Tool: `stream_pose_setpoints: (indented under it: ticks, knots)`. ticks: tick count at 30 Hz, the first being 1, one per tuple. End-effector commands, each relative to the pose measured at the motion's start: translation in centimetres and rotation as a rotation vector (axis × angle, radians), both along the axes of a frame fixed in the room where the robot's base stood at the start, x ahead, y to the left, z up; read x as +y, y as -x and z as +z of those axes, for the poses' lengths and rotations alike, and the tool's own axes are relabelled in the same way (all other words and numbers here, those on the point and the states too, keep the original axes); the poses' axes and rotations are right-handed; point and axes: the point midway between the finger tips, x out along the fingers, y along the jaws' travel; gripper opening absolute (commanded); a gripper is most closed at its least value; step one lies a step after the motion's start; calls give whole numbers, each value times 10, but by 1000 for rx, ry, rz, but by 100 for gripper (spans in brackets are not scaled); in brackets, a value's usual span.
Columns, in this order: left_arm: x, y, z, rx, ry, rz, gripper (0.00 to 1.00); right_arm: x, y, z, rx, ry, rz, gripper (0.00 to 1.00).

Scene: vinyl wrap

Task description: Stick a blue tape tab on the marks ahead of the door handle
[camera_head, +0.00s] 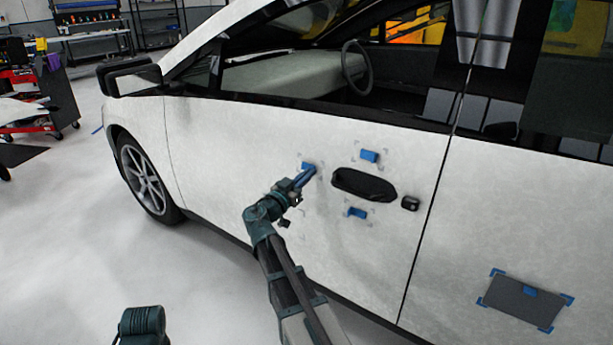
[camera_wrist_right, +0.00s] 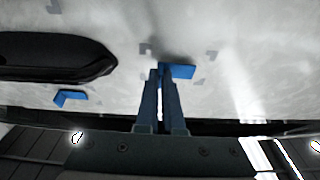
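My right gripper (camera_head: 305,174) is at the white door, to the left of the black door handle (camera_head: 364,185). Its blue fingers (camera_wrist_right: 160,72) are close together in the right wrist view. A blue tape tab (camera_head: 307,166) is at their tips, over the grey corner marks; it also shows in the right wrist view (camera_wrist_right: 182,71). The fingers seem shut on its edge. Whether it is stuck to the door cannot be told. Other blue tabs sit above (camera_head: 369,156) and below (camera_head: 357,212) the handle. My left gripper is out of view.
A dark panel (camera_head: 522,302) with blue corner tabs is on the rear door at the lower right. A round lock (camera_head: 410,203) is right of the handle. A red cart (camera_head: 30,105) stands far left.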

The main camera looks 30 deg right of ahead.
Motion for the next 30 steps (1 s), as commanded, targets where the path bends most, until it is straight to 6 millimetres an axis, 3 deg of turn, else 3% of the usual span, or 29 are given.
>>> stream_pose_setpoints:
  ticks: [30]
  knots:
    - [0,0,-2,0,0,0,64,-8,-4,-2,0,0,0,0]
